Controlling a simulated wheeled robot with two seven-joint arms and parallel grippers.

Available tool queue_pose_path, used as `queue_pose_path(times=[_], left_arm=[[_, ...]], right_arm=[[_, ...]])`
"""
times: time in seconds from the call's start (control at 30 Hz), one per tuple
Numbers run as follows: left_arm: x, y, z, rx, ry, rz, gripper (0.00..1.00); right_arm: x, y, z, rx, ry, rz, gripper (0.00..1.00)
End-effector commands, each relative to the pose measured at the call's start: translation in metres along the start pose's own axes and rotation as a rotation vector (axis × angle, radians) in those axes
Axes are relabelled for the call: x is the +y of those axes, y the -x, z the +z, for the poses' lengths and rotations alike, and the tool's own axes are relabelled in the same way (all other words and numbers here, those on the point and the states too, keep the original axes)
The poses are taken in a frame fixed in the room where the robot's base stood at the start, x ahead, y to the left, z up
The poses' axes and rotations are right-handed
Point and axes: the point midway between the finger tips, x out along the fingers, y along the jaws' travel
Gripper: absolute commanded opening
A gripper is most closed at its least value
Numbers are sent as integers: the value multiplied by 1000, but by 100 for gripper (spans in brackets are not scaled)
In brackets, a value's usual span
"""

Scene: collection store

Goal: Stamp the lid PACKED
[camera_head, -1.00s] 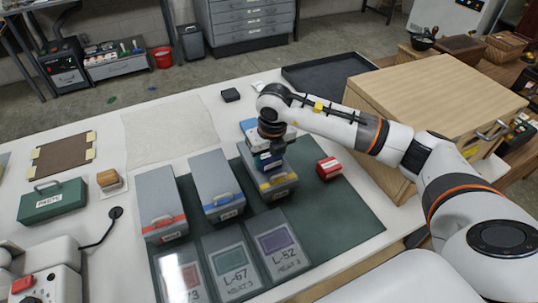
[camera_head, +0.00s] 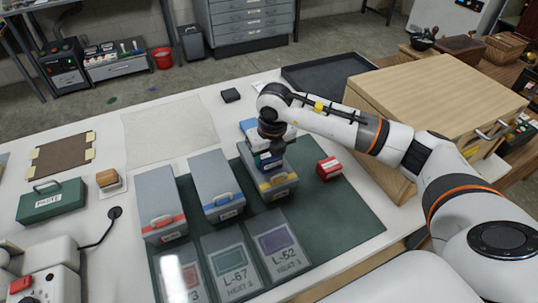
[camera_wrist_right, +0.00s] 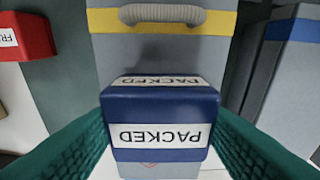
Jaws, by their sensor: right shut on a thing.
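A dark blue stamp (camera_head: 266,162) with a white PACKED label is held in my right gripper (camera_head: 268,150). In the right wrist view the stamp (camera_wrist_right: 160,125) sits between the two green fingers, its label upside down. It is over the lid of the grey box with a yellow band (camera_head: 281,182). That box also shows in the right wrist view (camera_wrist_right: 110,55). A faint reddish mark shows just below the stamp there. Whether the stamp touches the lid cannot be told; its underside is hidden. My left gripper is out of view.
Grey boxes with a blue band (camera_head: 216,180) and a red band (camera_head: 161,205) stand to the left. A red block (camera_head: 328,168) lies to the right. Several labelled cards are in front. A wooden cabinet (camera_head: 420,100) stands at the right. The green mat (camera_head: 350,220) is bare at right front.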

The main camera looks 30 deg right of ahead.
Motion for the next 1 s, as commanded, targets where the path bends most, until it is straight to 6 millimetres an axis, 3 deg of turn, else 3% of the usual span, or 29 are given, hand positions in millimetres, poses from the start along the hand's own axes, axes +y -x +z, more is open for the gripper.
queue_pose_path(times=[0.27,1.0], left_arm=[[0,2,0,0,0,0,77],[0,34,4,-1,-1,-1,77]], right_arm=[[0,0,1,-5,1,1,38],[0,59,-9,0,0,0,38]])
